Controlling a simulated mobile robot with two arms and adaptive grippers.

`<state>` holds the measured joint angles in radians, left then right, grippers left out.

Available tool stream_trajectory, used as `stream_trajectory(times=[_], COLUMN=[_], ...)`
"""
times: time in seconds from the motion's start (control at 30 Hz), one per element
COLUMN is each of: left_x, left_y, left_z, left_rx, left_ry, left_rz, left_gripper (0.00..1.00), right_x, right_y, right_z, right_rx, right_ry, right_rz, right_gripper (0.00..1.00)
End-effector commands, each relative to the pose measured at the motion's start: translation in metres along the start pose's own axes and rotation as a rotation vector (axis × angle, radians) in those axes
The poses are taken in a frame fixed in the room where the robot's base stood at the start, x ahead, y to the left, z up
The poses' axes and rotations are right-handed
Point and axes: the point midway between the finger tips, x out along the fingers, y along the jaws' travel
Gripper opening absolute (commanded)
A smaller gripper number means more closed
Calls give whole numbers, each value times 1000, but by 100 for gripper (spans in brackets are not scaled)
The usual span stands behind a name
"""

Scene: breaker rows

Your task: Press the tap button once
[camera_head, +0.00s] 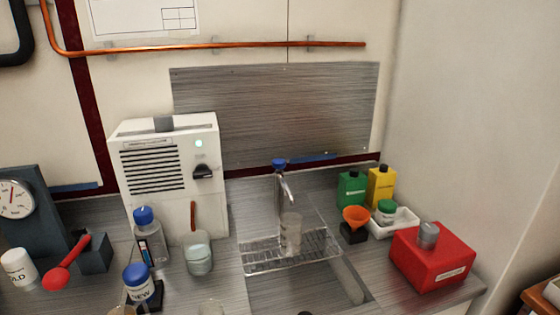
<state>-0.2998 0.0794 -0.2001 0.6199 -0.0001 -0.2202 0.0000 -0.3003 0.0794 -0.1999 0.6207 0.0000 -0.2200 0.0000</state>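A chrome tap (281,192) stands at the back of the counter near the middle of the head view. Its blue button (279,163) is on top and is uncovered, with nothing touching it. I cannot tell from this view whether the button is pressed in. A clear beaker (291,240) stands upright under the spout on a wire drain rack (262,260). I cannot make out water running from the spout. Neither of my grippers is in view.
A white unit (168,190) with a green light stands left of the tap. A glass jar (198,258) and blue-capped bottles (147,235) stand before it. Right are an orange funnel (355,214), green (351,190) and yellow (381,187) bottles and a red box (432,260).

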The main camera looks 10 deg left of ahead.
Motion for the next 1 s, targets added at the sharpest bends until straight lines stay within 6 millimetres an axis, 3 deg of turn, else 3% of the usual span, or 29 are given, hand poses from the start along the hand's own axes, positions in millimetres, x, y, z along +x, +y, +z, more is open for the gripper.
stream_trajectory(times=[0.03, 0.23, 1.0], left_x=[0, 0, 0], left_y=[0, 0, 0], left_z=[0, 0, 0], left_rx=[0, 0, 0], left_ry=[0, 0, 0], left_rz=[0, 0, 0], left_gripper=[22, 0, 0], right_x=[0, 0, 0], right_y=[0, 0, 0], right_z=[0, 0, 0], right_rx=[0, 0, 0], right_ry=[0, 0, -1], right_rz=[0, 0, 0], right_gripper=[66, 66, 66])
